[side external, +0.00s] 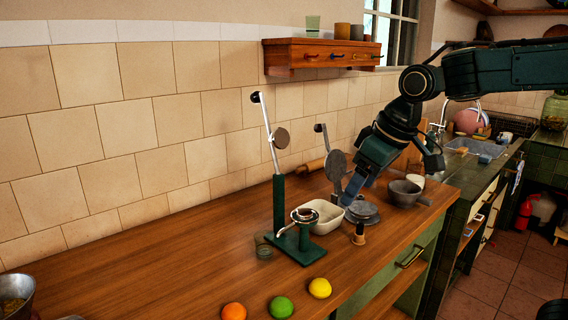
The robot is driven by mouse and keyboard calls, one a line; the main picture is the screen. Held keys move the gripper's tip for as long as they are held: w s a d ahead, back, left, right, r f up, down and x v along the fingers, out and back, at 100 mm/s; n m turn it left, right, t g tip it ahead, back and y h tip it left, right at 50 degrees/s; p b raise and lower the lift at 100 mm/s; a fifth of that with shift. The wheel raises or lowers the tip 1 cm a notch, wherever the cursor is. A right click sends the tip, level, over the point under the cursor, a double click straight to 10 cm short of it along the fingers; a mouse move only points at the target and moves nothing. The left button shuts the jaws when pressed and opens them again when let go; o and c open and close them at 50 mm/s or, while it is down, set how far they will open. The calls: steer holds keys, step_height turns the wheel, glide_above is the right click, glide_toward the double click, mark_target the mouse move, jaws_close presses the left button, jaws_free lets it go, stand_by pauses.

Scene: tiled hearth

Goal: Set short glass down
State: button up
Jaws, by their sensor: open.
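A short, clear greenish glass (264,250) stands on the wooden counter (150,262), just left of the green lever press (279,205). Its outline is faint against the wood. My gripper (347,198) is to the right of the press, tilted down and left, above the area of the white dish and grey round iron. It is open and apart from the glass; I see nothing held between its fingers. Another pale green glass (313,25) stands on the wall shelf.
An orange (233,312), a lime (281,307) and a lemon (320,288) lie along the front edge. A white dish (318,216), a grey round iron (362,212), a small stamp-like tool (359,234) and a grey bowl (404,193) crowd the right. The counter's left middle is clear.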

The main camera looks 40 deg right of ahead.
steer(key=s+d+f+m+t, duration=0.1)
steer(key=s+f+m, duration=0.1)
steer(key=s, duration=1.5)
steer(key=shift+d+f+h, duration=0.2)
steer(key=shift+f+h, duration=0.1)
steer(key=shift+f, duration=0.35)
steer(key=shift+o, duration=0.3)
steer(key=shift+s+f, duration=0.2)
steer(key=shift+s, duration=0.05)
steer(key=shift+w+r, duration=0.1)
steer(key=shift+w, duration=0.05)
steer(key=w+a+r+n+g, duration=0.1)
steer(key=w+r+n, duration=0.25)
steer(key=w, duration=0.75)
steer(key=w+a+r+n+g, duration=0.1)
steer(key=w+r+n+g, duration=0.2)
steer(key=w, duration=0.8)
steer(key=w+a+f+n, duration=0.1)
steer(key=w+f+n, duration=0.2)
steer(key=w+f, duration=0.3)
steer(key=w+a+f+n+g, duration=0.1)
steer(key=w+f+n, duration=0.3)
steer(key=w, duration=1)
step_height(320, 180, down, 3)
steer(key=shift+w+a+f+g, duration=0.1)
steer(key=shift+w+a+g, duration=0.25)
steer(key=shift+a, duration=0.15)
